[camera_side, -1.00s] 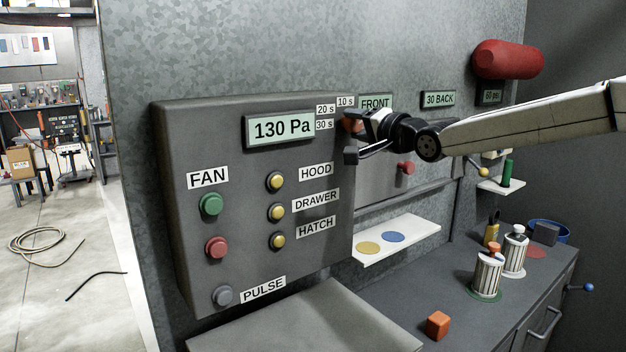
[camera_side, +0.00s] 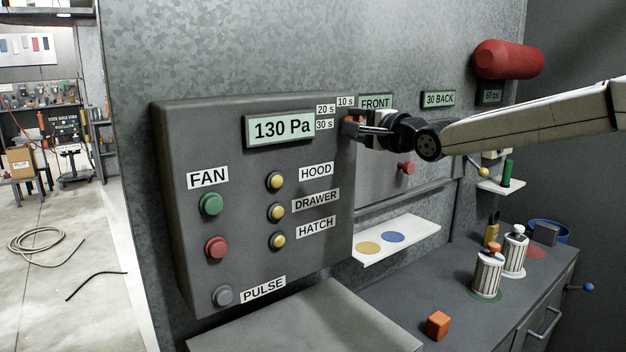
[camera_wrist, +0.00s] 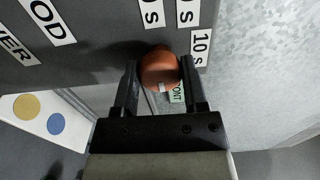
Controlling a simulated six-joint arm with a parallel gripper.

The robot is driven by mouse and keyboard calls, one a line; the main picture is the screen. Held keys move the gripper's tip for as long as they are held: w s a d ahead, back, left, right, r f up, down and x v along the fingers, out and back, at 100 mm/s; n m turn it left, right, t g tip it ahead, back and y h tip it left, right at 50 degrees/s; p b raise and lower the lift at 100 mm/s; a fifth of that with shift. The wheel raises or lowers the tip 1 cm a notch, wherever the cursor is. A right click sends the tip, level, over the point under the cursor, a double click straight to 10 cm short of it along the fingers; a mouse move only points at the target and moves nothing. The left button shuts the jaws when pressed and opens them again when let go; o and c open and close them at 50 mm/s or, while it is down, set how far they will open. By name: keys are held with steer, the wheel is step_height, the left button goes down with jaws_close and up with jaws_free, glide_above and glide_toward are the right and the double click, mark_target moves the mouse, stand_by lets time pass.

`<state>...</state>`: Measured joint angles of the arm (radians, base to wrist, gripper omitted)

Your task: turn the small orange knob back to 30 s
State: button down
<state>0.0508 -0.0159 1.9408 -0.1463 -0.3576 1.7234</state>
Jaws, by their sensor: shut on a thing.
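The small orange knob (camera_wrist: 160,68) sticks out of the grey control panel (camera_side: 320,200) near its upper right corner. In the side view the knob (camera_side: 349,125) is mostly hidden by my gripper. The labels 10 s, 20 s and 30 s (camera_side: 325,124) stand around it, beside the 130 Pa display (camera_side: 281,129). My gripper (camera_wrist: 158,84) is shut on the knob, one finger on each side of it in the wrist view. A pale mark shows on the knob's near edge there. I cannot tell which label it points to.
Yellow HOOD, DRAWER and HATCH buttons (camera_side: 277,212) sit below on the panel, with FAN buttons (camera_side: 211,204) to their left. A white shelf (camera_side: 420,231) with coloured discs lies below my gripper. Striped canisters (camera_side: 488,271) and an orange cube (camera_side: 438,325) stand on the counter.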

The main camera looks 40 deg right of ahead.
steer(key=shift+c, duration=0.8)
jaws_free()
steer(key=s, duration=0.7)
steer(key=shift+s, duration=0.4)
steer(key=shift+f, duration=0.15)
